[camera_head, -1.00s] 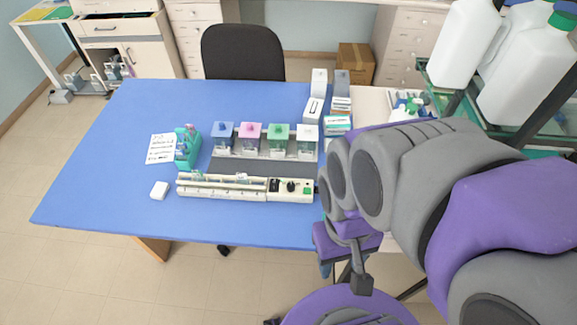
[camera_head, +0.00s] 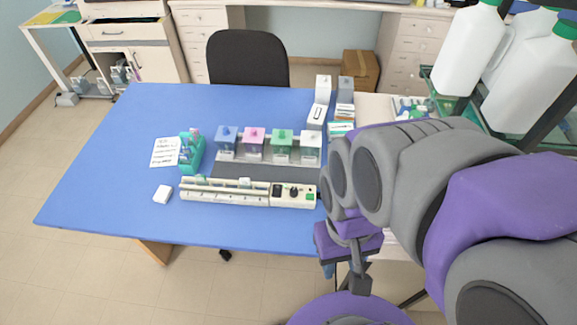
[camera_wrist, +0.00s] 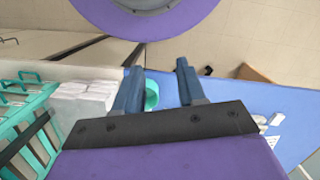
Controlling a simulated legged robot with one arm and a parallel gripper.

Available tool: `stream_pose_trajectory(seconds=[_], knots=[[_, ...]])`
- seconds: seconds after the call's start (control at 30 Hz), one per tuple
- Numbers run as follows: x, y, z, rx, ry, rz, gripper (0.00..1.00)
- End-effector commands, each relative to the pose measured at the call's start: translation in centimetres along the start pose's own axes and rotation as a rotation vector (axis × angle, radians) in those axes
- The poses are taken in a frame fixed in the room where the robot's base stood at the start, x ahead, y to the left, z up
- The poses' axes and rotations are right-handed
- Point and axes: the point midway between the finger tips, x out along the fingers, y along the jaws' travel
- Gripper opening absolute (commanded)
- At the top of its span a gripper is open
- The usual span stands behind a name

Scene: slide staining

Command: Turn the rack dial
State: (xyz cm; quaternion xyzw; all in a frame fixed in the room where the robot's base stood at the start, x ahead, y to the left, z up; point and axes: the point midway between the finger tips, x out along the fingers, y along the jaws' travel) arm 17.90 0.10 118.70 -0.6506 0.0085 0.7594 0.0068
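The rack (camera_head: 225,192) is a long cream-white strip lying along the near part of the blue table in the head view. Its right end is a panel with a small dark screen, a black dial (camera_head: 294,191) and a green button (camera_head: 309,193). My gripper shows in the wrist view (camera_wrist: 158,72), with its two blue fingers apart and nothing held between them. In the head view my arm comes in from the right, and its end hangs off the table's near right edge, to the right of and nearer than the dial. The dial is not identifiable in the wrist view.
Four staining jars with blue, pink, green and white lids (camera_head: 254,136) stand behind the rack. A teal holder (camera_head: 191,150), paper sheet (camera_head: 164,152) and small white block (camera_head: 162,194) are at left. Boxes (camera_head: 321,95) stand back right. White jugs (camera_head: 470,50) stand far right.

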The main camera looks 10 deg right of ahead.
Motion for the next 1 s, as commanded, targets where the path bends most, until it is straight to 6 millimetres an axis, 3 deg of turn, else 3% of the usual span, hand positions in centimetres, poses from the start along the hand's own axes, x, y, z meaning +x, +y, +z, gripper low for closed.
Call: stream_pose_trajectory(seconds=[0.17, 0.5, 0.8, 1.0], knots=[[-1.0, -0.1, -4.8, 0.095, 0.018, -0.001, 0.4], [-2.0, -0.5, -17.2, 0.343, 0.076, -0.015, 0.4], [-0.7, -0.7, -27.8, 0.559, 0.122, -0.039, 0.4], [0.4, -0.8, -32.2, 0.655, 0.141, -0.052, 0.4]])
